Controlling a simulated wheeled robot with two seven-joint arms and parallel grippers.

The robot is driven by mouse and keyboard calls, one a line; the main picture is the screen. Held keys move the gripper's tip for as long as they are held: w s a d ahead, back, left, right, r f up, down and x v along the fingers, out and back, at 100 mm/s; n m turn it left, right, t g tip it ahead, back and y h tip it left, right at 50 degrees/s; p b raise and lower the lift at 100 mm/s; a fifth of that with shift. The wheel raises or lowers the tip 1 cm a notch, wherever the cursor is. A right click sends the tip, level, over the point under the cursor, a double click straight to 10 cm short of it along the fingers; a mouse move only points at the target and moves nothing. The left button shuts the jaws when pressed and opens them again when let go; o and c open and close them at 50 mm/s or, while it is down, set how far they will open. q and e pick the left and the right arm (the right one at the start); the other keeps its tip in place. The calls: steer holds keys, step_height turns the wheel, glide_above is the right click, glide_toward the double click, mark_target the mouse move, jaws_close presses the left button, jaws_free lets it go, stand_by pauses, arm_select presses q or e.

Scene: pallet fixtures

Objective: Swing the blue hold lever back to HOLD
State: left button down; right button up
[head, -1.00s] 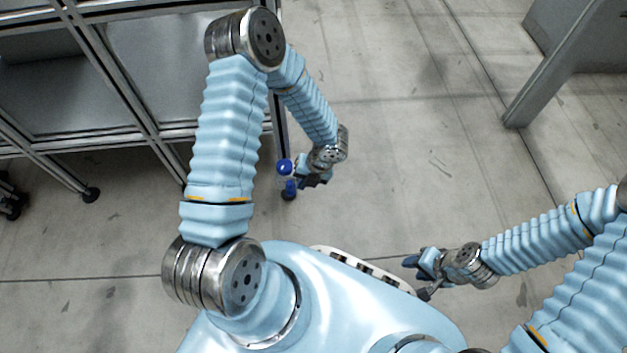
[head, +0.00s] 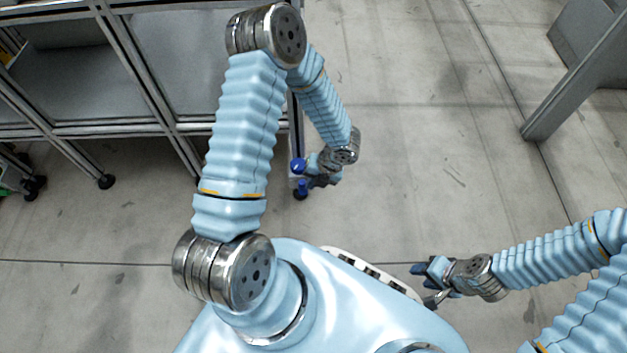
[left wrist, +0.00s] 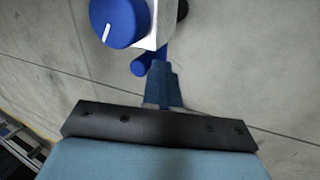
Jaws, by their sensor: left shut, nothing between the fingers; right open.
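A round blue knob (left wrist: 119,22) with a white line sits on a pale metal block (left wrist: 160,28) at the top of the left wrist view. A short blue rounded bar (left wrist: 143,67), which looks like the lever's grip, shows just below the block. In the head view the blue knob (head: 298,165) and a lower blue part (head: 301,189) show at the rack's corner. My left gripper (head: 320,181) is shut and empty just right of them. Its fingers (left wrist: 162,80) overlap the bar's right end in the left wrist view; contact is unclear. My right gripper (head: 425,284) is open and empty.
A metal-framed rack (head: 150,125) with grey panels stands at the upper left, beside my left arm. A grey post (head: 560,95) stands at the upper right. The concrete floor (head: 420,150) between them is clear. No HOLD marking is legible.

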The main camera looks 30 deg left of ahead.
arm_select(q)
steer(key=shift+s+a+r, duration=0.1)
steer(key=shift+a, duration=0.05)
steer(key=shift+s+a+r+p, duration=0.25)
steer(key=shift+s+a+p, duration=0.1)
steer(key=shift+a, duration=0.2)
steer(key=shift+s+a, duration=0.5)
steer(key=shift+a, duration=0.4)
step_height(320, 180, up, 4)
steer(key=d+p, duration=0.3)
steer(key=p, duration=0.1)
step_height(320, 180, up, 8)
steer(key=p, duration=0.1)
glide_above(300, 184)
steer(key=s+a, duration=0.1)
steer(key=s, duration=0.1)
steer(key=shift+w+f, duration=0.1)
